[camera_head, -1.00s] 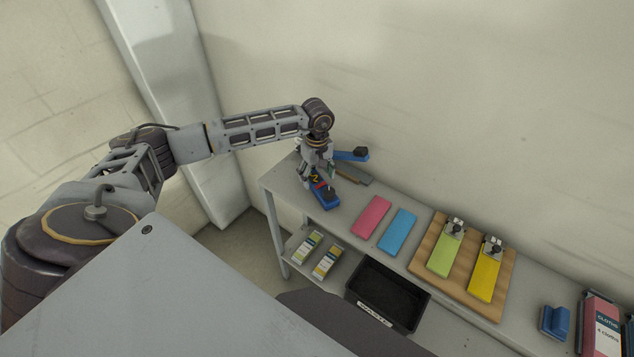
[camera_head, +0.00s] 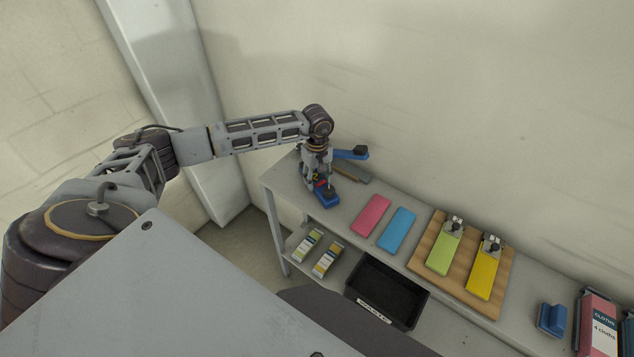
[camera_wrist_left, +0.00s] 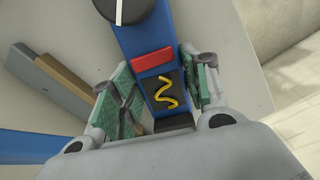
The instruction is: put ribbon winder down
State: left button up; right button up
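The ribbon winder, which I take to be the blue tool with a dark round knob (camera_head: 326,200), lies at the left end of the table. In the left wrist view the blue body (camera_wrist_left: 130,42) shows a red block and a yellow squiggle on a dark patch. My left gripper (camera_head: 317,185) is over its near part. Its green-padded fingers (camera_wrist_left: 152,82) stand on either side of the body. A gap shows at the left pad; the right pad is very close to the body. The gripper looks open. My right gripper is not in view.
Another blue tool with a black end (camera_head: 352,154) and a grey bar (camera_head: 352,174) lie behind the gripper. Pink (camera_head: 372,214) and blue (camera_head: 397,229) cloths lie to the right, then a wooden board (camera_head: 463,272). A black bin (camera_head: 388,290) sits below. The table's left edge is near.

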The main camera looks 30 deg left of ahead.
aim_at(317, 179)
pick_arm(q)
jog(key=c, duration=0.5)
jog(key=shift+c, duration=0.2)
jog(key=shift+r, duration=0.15)
notch_tip(317, 179, up, 10)
jog(key=b, duration=0.2)
dwell(0.4)
